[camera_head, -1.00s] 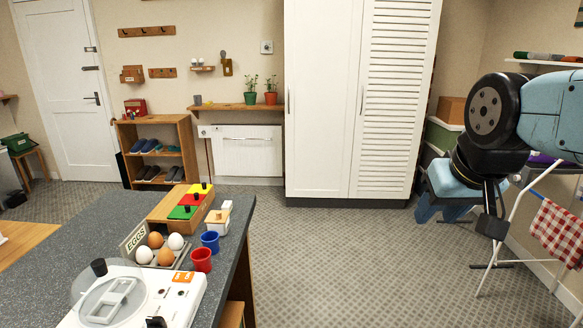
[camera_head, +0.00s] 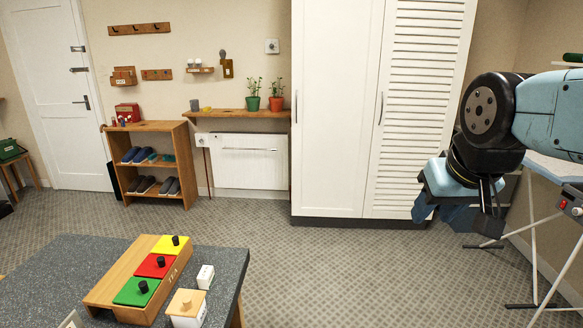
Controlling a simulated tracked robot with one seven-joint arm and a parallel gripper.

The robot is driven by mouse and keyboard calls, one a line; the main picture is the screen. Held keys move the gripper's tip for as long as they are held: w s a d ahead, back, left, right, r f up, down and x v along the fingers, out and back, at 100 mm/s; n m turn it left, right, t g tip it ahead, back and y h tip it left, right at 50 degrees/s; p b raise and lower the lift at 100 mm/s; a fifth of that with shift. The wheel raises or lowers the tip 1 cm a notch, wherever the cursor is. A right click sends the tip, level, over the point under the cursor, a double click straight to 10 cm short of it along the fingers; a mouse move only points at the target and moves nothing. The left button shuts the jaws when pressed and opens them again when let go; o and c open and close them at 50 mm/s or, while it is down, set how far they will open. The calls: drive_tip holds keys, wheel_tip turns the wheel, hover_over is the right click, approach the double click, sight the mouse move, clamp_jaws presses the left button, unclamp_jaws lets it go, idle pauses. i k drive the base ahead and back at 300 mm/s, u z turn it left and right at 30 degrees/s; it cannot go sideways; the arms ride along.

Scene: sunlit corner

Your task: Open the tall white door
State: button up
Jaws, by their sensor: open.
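A tall white cabinet stands against the back wall, with a plain panel door (camera_head: 335,120) on its left and a slatted door (camera_head: 421,110) on its right. Both doors look shut, each with a slim vertical handle. The left door's handle (camera_head: 296,106) is at its left edge; the slatted door's handle (camera_head: 381,108) is near the middle seam. A separate white room door (camera_head: 52,110) with a dark lever handle is shut at the far left. My gripper (camera_head: 455,213) hangs low at the right, open, empty-looking and pointing down. It appears in front of the cabinet's lower right corner.
A dark counter (camera_head: 60,265) with a wooden block of coloured lids (camera_head: 145,283) fills the lower left. A shoe rack (camera_head: 155,165) and plant shelf (camera_head: 235,114) line the back wall. An ironing board (camera_head: 548,168) stands right. Patterned floor before the cabinet is clear.

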sight(336, 45)
drive_tip(key=i, duration=3.35)
drive_tip(key=z, duration=0.1)
